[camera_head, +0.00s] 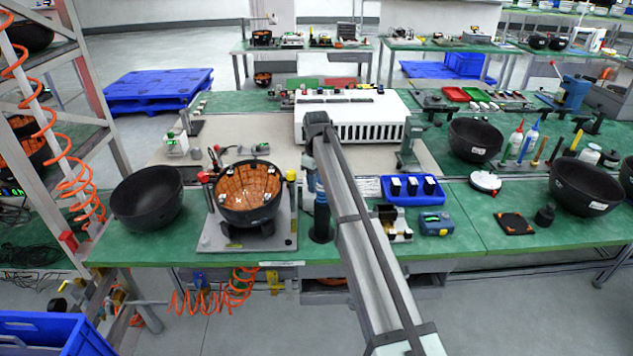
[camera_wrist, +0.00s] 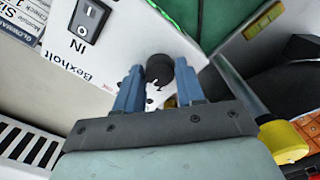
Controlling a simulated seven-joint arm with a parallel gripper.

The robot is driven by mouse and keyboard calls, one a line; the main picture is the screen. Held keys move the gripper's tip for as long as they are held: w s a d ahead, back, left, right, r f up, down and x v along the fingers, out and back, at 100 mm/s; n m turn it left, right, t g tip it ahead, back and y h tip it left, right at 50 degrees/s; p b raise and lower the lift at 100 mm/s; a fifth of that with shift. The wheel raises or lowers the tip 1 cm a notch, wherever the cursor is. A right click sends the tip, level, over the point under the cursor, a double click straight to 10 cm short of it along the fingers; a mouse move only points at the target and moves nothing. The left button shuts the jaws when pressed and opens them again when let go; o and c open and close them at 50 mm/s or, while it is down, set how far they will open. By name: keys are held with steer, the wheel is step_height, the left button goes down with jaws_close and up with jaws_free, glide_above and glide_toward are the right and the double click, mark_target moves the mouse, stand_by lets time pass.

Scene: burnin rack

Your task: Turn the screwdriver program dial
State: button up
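The dial (camera_wrist: 159,69) is a small black round knob with a pale marking, in the wrist view. It sits on the face of a white box (camera_wrist: 122,50) lettered "Bexholt". My gripper (camera_wrist: 159,84) has its two blue-grey fingers apart, one on each side of the dial. The fingertips look very close to its sides; I cannot tell whether they touch it. A black rocker switch (camera_wrist: 88,20) is on the same face, up and left of the dial. In the head view my arm covers this area, and I cannot make out the dial or fingertips there.
A yellow-capped part (camera_wrist: 283,141) stands close to my gripper's right. The black bowl with orange inner panels (camera_head: 250,188) is left of my arm. A white slotted box (camera_head: 372,131) stands behind. A blue tray (camera_head: 412,200) is on the right.

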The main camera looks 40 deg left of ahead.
steer(key=c, duration=0.6)
steer(key=shift+m, duration=0.3)
steer(key=m, duration=0.3)
steer(key=shift+m, duration=2.1)
steer(key=o, duration=1.1)
steer(key=shift+c, duration=0.2)
